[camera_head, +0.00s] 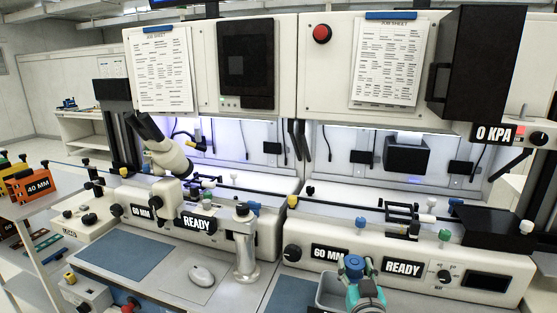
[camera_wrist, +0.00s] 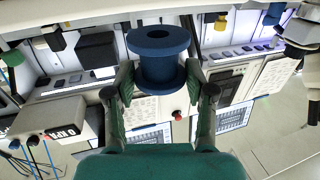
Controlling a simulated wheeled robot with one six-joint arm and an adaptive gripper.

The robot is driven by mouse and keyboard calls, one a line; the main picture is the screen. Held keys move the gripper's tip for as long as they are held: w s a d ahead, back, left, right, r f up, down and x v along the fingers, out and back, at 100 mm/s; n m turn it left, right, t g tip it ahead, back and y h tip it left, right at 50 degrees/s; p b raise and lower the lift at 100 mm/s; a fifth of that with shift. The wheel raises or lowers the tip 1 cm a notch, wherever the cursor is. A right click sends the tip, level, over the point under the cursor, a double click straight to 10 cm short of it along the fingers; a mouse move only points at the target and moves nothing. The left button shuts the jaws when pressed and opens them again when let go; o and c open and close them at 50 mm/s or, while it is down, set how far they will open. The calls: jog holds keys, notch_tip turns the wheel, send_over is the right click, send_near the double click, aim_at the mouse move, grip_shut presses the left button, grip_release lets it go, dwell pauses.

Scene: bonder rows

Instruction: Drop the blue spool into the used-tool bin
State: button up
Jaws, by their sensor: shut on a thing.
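The blue spool (camera_wrist: 158,72) has two wide flanges and a hole in its end. I cannot identify the used-tool bin for certain in either view.
A grey open container (camera_head: 328,294) sits beside my arm. Two bonder stations with READY labels (camera_head: 402,268) stand ahead. A metal post (camera_head: 245,245), a mouse (camera_head: 202,275) and a blue mat (camera_head: 124,254) are on the bench. A shelf with orange boxes (camera_head: 30,186) is at left.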

jog(key=shift+w+d+f, duration=0.1)
jog(key=shift+w+f, duration=0.05)
jog(key=shift+f, duration=2.85)
jog(key=o, duration=1.3)
jog(key=s, duration=1.2)
jog(key=shift+a, duration=0.4)
